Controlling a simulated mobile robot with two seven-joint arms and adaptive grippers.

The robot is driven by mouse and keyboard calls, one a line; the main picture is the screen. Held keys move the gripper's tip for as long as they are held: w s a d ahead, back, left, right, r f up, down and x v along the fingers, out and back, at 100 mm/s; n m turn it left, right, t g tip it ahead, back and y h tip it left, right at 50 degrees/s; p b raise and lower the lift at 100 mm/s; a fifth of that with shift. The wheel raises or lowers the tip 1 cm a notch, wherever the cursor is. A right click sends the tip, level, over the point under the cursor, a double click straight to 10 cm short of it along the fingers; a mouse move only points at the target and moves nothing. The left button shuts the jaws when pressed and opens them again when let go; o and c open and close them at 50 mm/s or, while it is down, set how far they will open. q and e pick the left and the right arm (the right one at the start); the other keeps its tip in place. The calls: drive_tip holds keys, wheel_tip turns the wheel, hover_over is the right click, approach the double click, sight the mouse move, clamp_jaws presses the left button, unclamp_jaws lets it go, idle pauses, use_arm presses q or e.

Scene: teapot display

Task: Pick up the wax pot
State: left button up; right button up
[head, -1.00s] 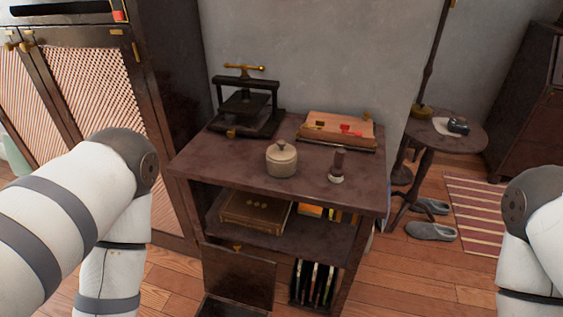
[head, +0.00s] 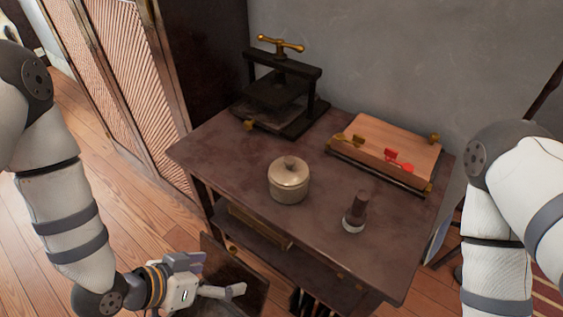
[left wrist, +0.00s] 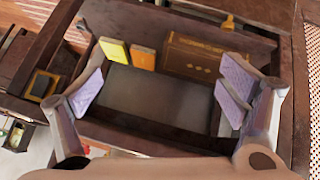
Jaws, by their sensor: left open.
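The wax pot (head: 289,180) is a small round cream-beige pot with a knobbed lid. It stands upright on the dark wooden cabinet top (head: 220,155), near the middle of its front half. My left gripper (head: 215,278) is low in front of the cabinet, below the top and left of the pot, apart from it. In the left wrist view its two fingers with pale purple pads (left wrist: 162,88) are spread wide with nothing between them; the cabinet's shelf shows beyond. The pot does not show in the left wrist view. My right arm shows at the right edge, but its gripper is out of view.
A black press with a brass handle (head: 280,85) stands behind the pot. A wooden board with red and brass pieces (head: 385,150) lies at back right. A dark-handled stamp (head: 357,212) stands right of the pot. A brown box (left wrist: 195,60) and yellow book (left wrist: 113,50) sit on the shelf.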

use_arm(q)
drive_tip(key=w+d+r+m+t+h, duration=0.2)
drive_tip(key=w+r+h, duration=0.1)
drive_tip(key=w+r, duration=0.2)
drive_tip(key=m+t+h, duration=0.1)
drive_tip(key=m+h, duration=0.3)
approach(289, 177)
wheel_tip(289, 177, down, 2)
drive_tip(key=a, duration=0.1)
drive_tip(key=x, duration=0.4)
drive_tip(key=b+x, duration=0.1)
drive_tip(key=x, duration=0.3)
drive_tip(key=w+x, duration=0.1)
drive_tip(key=x, duration=0.3)
drive_tip(key=shift+w+a+f, duration=0.1)
drive_tip(key=shift+a+f, duration=0.15)
drive_tip(key=shift+r, duration=0.1)
drive_tip(key=c, duration=1.7)
use_arm(e)
drive_tip(key=s+f, duration=0.2)
drive_tip(key=shift+s+a+g, duration=0.1)
drive_tip(key=shift+s+g, duration=0.2)
drive_tip(key=shift+s, duration=0.05)
